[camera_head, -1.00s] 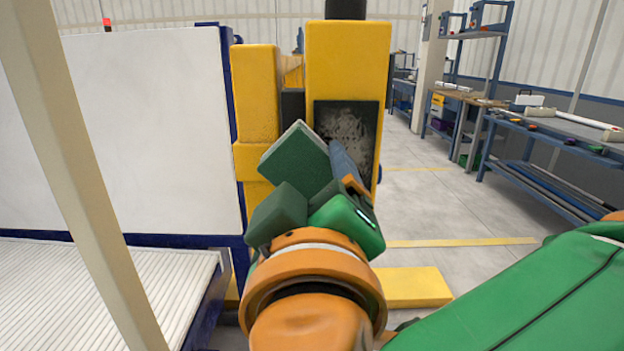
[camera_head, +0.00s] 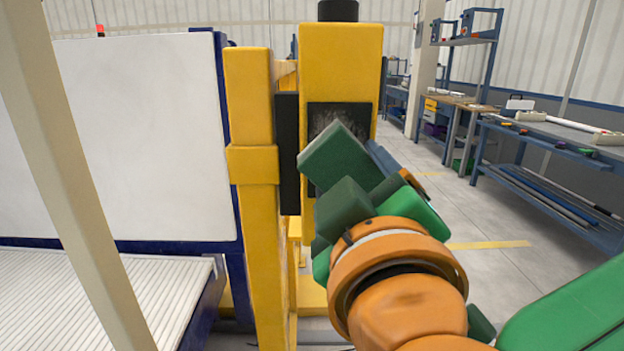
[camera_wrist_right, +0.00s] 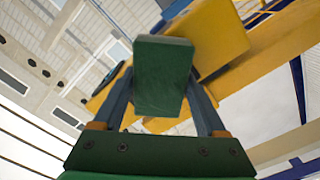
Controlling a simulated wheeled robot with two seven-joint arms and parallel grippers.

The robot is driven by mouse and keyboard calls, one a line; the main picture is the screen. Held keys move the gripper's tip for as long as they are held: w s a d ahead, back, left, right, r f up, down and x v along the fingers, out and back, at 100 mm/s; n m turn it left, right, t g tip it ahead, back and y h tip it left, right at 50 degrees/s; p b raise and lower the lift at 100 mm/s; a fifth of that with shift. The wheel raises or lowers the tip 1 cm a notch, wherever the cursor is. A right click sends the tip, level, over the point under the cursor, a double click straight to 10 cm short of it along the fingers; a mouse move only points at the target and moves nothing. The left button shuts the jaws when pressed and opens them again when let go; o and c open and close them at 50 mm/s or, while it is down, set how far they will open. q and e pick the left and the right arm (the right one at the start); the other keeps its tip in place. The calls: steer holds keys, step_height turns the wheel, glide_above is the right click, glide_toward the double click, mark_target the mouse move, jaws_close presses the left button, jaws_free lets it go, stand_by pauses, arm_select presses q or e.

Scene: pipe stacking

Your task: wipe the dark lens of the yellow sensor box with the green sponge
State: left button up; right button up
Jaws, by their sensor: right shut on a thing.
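The yellow sensor box (camera_head: 341,62) stands upright near the middle of the head view. Its dark square lens (camera_head: 354,114) faces me, with greyish smudging on the part that shows. My right gripper (camera_head: 368,162) is shut on the green sponge (camera_head: 338,160), a block that covers much of the lens from my viewpoint. I cannot tell whether sponge and lens touch. In the right wrist view the sponge (camera_wrist_right: 162,75) sits between the two fingers, with yellow structure behind it. My left gripper is not in view.
A yellow post (camera_head: 252,110) stands just left of the box, with a dark vertical strip (camera_head: 288,150) between them. A white panel (camera_head: 120,140) and a ribbed conveyor (camera_head: 90,295) lie further left. Open floor and workbenches (camera_head: 560,135) are at right.

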mark_target(337, 151)
steer(key=d, duration=0.2)
steer(key=shift+d, duration=0.35)
steer(key=shift+r+p, duration=0.6)
steer(key=shift+r, duration=0.25)
steer(key=shift+a, duration=3.6)
steer(key=shift+d+r+p, duration=0.1)
steer(key=shift+r+p, duration=0.75)
steer(key=shift+p, duration=0.05)
steer(key=d, duration=0.2)
steer(key=shift+d+f+b, duration=0.2)
steer(key=shift+d+b, duration=0.15)
steer(key=shift+b, duration=0.05)
steer(key=shift+d, duration=2.2)
steer(key=shift+s, duration=0.1)
